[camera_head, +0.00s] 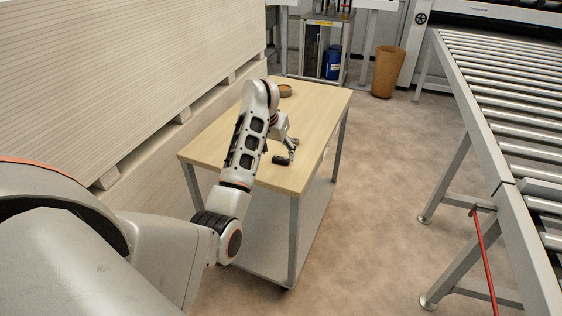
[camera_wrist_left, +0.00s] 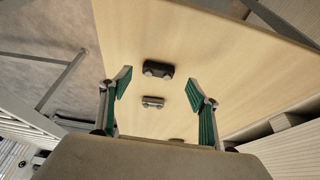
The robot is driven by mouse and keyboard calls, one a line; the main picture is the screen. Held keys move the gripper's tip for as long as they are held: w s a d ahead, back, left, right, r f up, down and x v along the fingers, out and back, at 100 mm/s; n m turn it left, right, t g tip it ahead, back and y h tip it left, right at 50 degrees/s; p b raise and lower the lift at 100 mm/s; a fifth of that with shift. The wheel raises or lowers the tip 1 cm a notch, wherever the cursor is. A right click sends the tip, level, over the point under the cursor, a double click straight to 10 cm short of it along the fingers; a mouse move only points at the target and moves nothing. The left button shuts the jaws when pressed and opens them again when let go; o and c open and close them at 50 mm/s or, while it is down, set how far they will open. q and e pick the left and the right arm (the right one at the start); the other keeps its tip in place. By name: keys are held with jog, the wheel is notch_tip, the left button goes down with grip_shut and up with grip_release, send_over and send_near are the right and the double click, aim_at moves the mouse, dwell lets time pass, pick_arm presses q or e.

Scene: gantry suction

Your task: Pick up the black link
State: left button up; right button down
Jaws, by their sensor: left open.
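The black link (camera_wrist_left: 158,70) lies flat on the wooden table top, ahead of my left gripper in the left wrist view. In the head view a small dark piece (camera_head: 281,160), apparently this link, lies near the table's front edge. My left gripper (camera_wrist_left: 157,78) is open, its two green-padded fingers apart on either side of the view's middle with nothing held. A smaller brownish link (camera_wrist_left: 153,102) lies between the fingers in the wrist view. My right gripper is not in view.
The wooden table (camera_head: 320,110) has a brown round item (camera_head: 285,91) at its far end. Stacked boards (camera_head: 120,70) stand along its left side. A roller conveyor (camera_head: 510,90) is at the right. Another dark piece (camera_wrist_left: 176,140) shows low in the wrist view, partly hidden.

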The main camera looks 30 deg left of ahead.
aim_at(280, 159)
pick_arm(q)
jog(key=x, duration=0.3)
jog(key=shift+w+d+f, duration=0.1)
jog(key=shift+f, duration=0.25)
jog(key=c, duration=1.2)
jog(key=shift+r, duration=0.15)
